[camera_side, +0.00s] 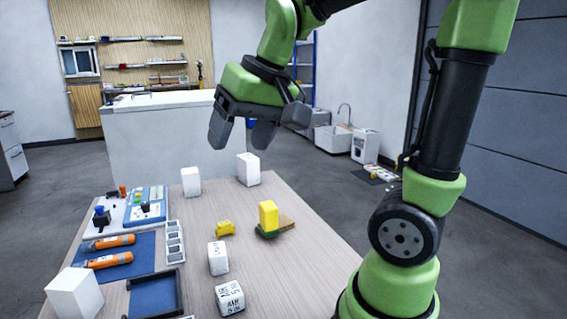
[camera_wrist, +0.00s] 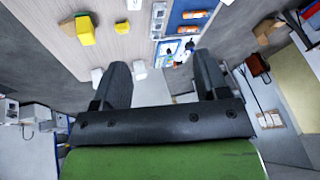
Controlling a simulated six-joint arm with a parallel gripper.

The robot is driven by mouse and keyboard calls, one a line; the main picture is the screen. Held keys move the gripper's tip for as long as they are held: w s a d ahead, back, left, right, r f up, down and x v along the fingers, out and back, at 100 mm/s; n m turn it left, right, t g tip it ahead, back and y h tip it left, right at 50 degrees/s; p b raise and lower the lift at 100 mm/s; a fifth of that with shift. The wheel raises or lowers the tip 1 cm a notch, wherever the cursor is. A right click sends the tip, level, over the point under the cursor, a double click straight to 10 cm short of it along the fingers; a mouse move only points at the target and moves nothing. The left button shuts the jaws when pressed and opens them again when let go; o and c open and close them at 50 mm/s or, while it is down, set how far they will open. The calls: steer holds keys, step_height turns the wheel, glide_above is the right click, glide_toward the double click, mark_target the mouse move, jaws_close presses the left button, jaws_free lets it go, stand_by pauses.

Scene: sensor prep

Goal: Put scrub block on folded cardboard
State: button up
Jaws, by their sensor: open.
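A yellow block with green at its foot, seemingly the scrub block (camera_side: 268,214), stands upright on the wooden table. Brown folded cardboard (camera_side: 286,222) lies flat at its foot, showing on its right. I cannot tell whether the block rests on the cardboard or only against it. In the wrist view the yellow block (camera_wrist: 86,32) shows at the upper left, with the brown cardboard (camera_wrist: 67,28) beside it. My gripper (camera_side: 242,135) is open and empty, high above the far end of the table. Its two fingers (camera_wrist: 162,62) also show apart in the wrist view.
A small yellow item (camera_side: 225,228) sits left of the block. White blocks (camera_side: 191,181) stand at the back, and printed white cubes (camera_side: 218,258) in front. Orange-handled tools (camera_side: 108,241), a blue tray (camera_side: 154,294) and a blue-white panel (camera_side: 146,205) fill the left. The table's right side is clear.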

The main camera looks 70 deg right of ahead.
steer(key=s+a+f+n+t+y, duration=0.1)
steer(key=s+a+t, duration=0.1)
steer(key=s+a, duration=0.4)
steer(key=s, duration=0.3)
steer(key=shift+f+n+y, duration=0.15)
steer(key=shift+n+y, duration=0.15)
steer(key=shift+y, duration=0.1)
steer(key=shift+o, duration=0.4)
stand_by(0.5)
